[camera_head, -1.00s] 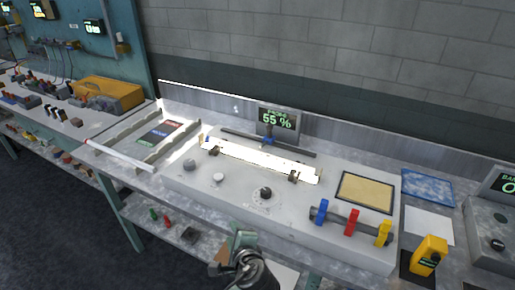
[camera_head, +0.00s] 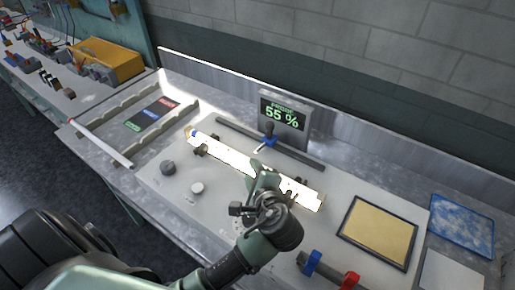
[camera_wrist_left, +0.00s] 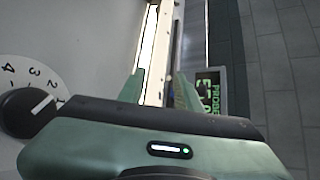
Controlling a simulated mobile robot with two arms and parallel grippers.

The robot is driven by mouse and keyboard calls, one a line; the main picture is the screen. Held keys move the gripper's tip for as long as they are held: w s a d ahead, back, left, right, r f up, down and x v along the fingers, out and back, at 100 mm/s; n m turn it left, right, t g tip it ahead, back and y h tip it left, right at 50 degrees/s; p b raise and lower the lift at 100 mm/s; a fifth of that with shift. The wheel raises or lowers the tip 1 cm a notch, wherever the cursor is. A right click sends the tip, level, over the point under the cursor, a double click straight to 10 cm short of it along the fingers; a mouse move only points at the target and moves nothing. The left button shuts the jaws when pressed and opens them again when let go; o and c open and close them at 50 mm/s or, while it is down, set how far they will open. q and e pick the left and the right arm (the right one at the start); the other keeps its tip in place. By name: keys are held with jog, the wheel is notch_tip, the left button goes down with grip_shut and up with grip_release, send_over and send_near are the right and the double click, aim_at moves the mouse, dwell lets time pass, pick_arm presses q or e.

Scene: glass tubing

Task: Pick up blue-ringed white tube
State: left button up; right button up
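A bright, washed-out white tube or strip (camera_head: 225,156) lies slanted across brackets on the grey machine top in the head view. A small blue patch (camera_head: 193,133) shows at its left end; I cannot tell clearly whether it is a ring. My left gripper (camera_head: 264,175) is over the right half of the strip and hides part of it. In the left wrist view the two green fingers (camera_wrist_left: 161,88) are apart, and the white strip (camera_wrist_left: 148,45) runs up beyond the gap between them. Contact is not visible. My right gripper is not in view.
A display reading 55 % (camera_head: 284,113) stands behind the strip, with a dark rail (camera_head: 295,152) and a blue clamp before it. Knobs (camera_head: 168,168) sit in front. Another white tube (camera_head: 100,142) lies on the left rack. A tan pad (camera_head: 378,232) is at right.

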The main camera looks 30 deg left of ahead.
aim_at(244, 161)
pick_arm(q)
jog(key=shift+a, duration=0.3)
jog(key=shift+w+a+f+p, duration=0.15)
jog(key=shift+w+a+p, duration=0.15)
jog(key=shift+a, duration=0.2)
jog(key=shift+w+a+f+p, duration=0.1)
jog(key=shift+w+a+p, duration=0.05)
jog(key=shift+a+p, duration=0.3)
jog(key=x, duration=0.3)
jog(key=shift+w+d+f+p, duration=0.1)
jog(key=shift+p, duration=0.3)
jog(key=shift+w+a+f, duration=0.35)
jog(key=shift+w+a, duration=0.1)
grip_shut()
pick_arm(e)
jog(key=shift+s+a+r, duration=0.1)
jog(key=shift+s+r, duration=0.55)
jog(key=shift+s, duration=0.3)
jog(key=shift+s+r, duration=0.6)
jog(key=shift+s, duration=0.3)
